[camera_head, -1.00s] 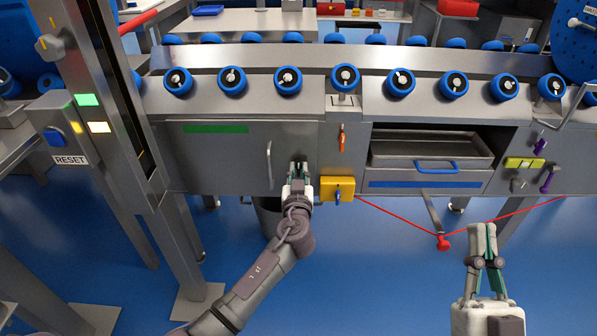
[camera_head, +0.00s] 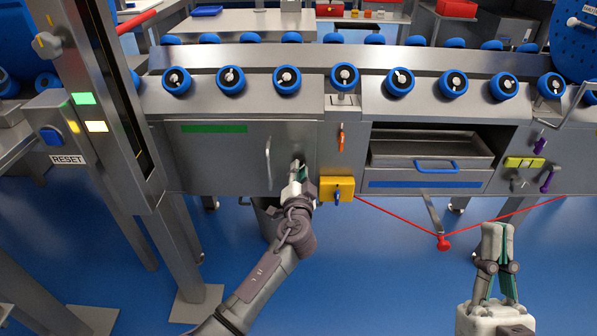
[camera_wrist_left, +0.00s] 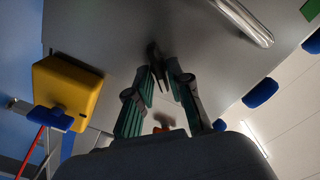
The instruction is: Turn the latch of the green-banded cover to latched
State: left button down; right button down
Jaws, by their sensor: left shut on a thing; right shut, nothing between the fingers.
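The grey cover (camera_head: 215,160) with a green band (camera_head: 213,129) along its top is on the left of the machine front. My left gripper (camera_head: 299,170) is at the cover's lower right. In the left wrist view its fingers (camera_wrist_left: 165,75) are shut on a small dark latch (camera_wrist_left: 154,54) that stands out from the grey face. The latch is mostly hidden by the fingers in the head view, and its exact angle is hard to tell. My right gripper (camera_head: 497,229) is shut and empty, in front of the machine at lower right.
A bar handle (camera_head: 268,162) is just left of my left gripper. A yellow box (camera_head: 337,189) with a blue knob is close on its right, below an orange lever (camera_head: 341,138). A red cord (camera_head: 400,216) hangs below the drawer with the blue handle (camera_head: 436,166).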

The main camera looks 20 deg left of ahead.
pick_arm(q)
jog(key=shift+d+f+m+p, duration=0.15)
jog(key=shift+m+p, duration=0.4)
jog(key=shift+m, duration=1.85)
jog(key=shift+a+f+m+p, duration=0.1)
jog(key=shift+m+p, duration=0.45)
jog(key=shift+m, duration=1.85)
pick_arm(e)
jog(key=w+f+g+h, duration=0.2)
jog(key=w+f+g, duration=0.3)
jog(key=f+g, duration=0.1)
jog(key=shift+f+h, duration=0.3)
jog(key=shift+f, duration=0.55)
pick_arm(q)
jog(key=c, duration=1.1)
grip_release()
jog(key=shift+d, duration=0.1)
jog(key=shift+c, duration=0.2)
jog(key=v, duration=1.2)
